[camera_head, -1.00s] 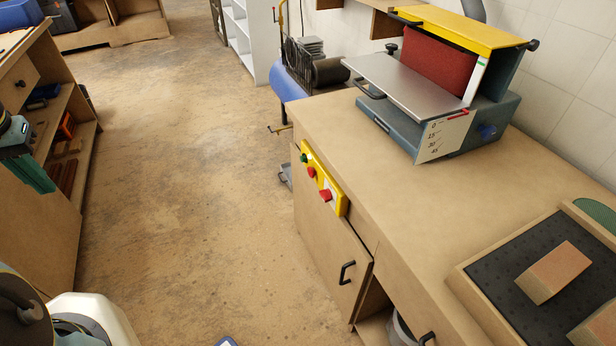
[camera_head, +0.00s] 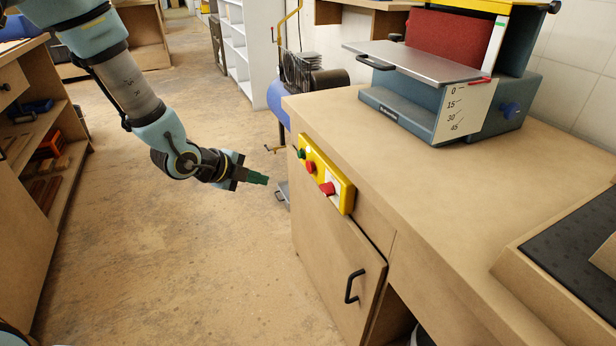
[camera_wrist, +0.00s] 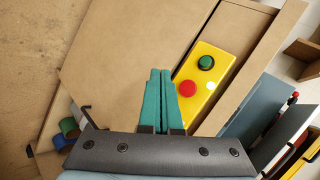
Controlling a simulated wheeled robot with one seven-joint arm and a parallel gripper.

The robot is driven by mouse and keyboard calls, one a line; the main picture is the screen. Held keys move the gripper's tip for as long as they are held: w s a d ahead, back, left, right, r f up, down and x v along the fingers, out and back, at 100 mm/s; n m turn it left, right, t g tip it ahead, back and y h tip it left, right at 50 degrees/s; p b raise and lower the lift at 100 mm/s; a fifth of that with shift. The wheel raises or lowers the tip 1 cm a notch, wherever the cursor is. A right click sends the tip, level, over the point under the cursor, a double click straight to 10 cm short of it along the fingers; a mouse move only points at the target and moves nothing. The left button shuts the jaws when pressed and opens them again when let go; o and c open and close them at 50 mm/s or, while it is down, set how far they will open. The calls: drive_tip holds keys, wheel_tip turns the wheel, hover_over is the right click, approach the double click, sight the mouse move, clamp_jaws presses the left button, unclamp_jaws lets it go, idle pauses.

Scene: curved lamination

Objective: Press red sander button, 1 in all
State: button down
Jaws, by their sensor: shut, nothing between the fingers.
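A yellow control panel (camera_head: 344,193) is on the front of the workbench cabinet, below the tabletop edge. It carries a green button (camera_head: 300,153), a red button (camera_head: 310,167) beside it, and a larger red button (camera_head: 327,188) on a white base. My gripper (camera_head: 266,179) is shut and empty, its green fingers pointing toward the panel from the left, apart from it. In the wrist view the fingers (camera_wrist: 160,72) lie left of the nearer red button (camera_wrist: 187,88), with the green button (camera_wrist: 206,62) above it. The larger red button cannot be made out there.
The sander (camera_head: 405,112) with its red belt and grey table stands on the workbench (camera_head: 430,190). A black door handle (camera_head: 352,286) sticks out below the panel. A shelf unit (camera_head: 30,200) stands at the left. The floor (camera_head: 190,260) between is open.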

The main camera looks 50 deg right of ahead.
sight(312, 167)
drive_tip(key=shift+s+d, duration=0.15)
drive_tip(key=shift+d, duration=0.05)
drive_tip(key=s+d+b, duration=0.1)
drive_tip(key=s+d, duration=0.2)
drive_tip(key=d, duration=0.5)
idle(0.4)
drive_tip(key=shift+s+d+b, duration=0.1)
drive_tip(key=shift+d+b, duration=0.05)
drive_tip(key=shift+b, duration=0.25)
idle(1.6)
drive_tip(key=shift+d, duration=0.25)
drive_tip(key=shift+s+d+b, duration=0.25)
drive_tip(key=shift+d+b, duration=0.05)
drive_tip(key=shift+d, duration=0.15)
idle(1.0)
drive_tip(key=shift+a, duration=0.1)
drive_tip(key=shift+w+a, duration=0.3)
drive_tip(key=shift+a, duration=0.5)
